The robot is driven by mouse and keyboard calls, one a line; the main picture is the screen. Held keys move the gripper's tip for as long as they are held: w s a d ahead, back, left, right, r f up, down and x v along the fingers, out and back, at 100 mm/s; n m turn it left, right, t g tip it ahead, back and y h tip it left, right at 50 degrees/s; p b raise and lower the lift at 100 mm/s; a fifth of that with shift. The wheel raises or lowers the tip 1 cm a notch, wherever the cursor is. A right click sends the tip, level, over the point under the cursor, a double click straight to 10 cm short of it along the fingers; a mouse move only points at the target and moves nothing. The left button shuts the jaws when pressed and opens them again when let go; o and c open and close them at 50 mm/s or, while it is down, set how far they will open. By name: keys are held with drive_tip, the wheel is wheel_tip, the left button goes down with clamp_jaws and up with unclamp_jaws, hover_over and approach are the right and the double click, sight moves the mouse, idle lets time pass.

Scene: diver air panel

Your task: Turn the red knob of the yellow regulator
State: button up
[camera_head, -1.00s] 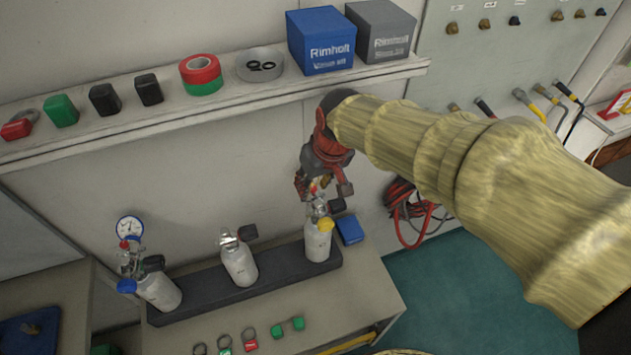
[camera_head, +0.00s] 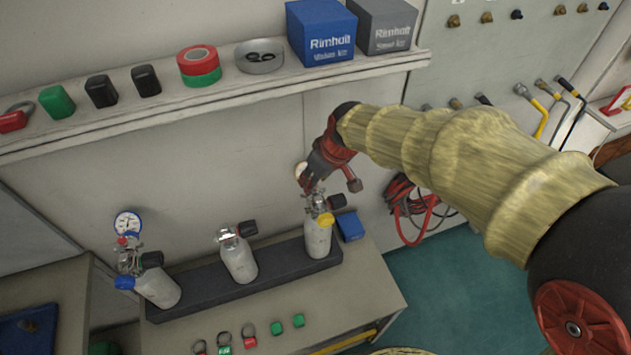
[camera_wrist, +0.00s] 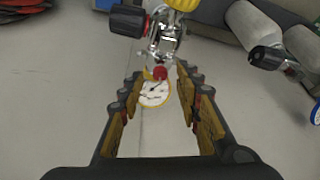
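The yellow regulator (camera_head: 320,204) sits on top of the right-hand white cylinder (camera_head: 318,240). In the wrist view, its metal body (camera_wrist: 165,38) carries a yellow-rimmed gauge (camera_wrist: 155,95) and a small red knob (camera_wrist: 160,72). A larger black-and-red handwheel (camera_wrist: 128,20) is at its side. My gripper (camera_wrist: 160,77) is open, with the red knob and gauge showing between its two rows of finger pads; I see no clear contact. In the head view my gripper (camera_head: 309,184) is just above the regulator and hides the red knob.
Two more cylinders stand left in the dark rack (camera_head: 275,262); the leftmost has a blue regulator with a gauge (camera_head: 127,223). A shelf (camera_head: 225,100) runs above with boxes and tape rolls. Red hoses (camera_head: 405,205) hang right. Tags lie on the bench front (camera_head: 350,300).

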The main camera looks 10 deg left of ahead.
drive_tip(key=shift+a+f, duration=0.1)
drive_tip(key=shift+f, duration=0.05)
drive_tip(key=shift+c, duration=0.7)
clamp_jaws()
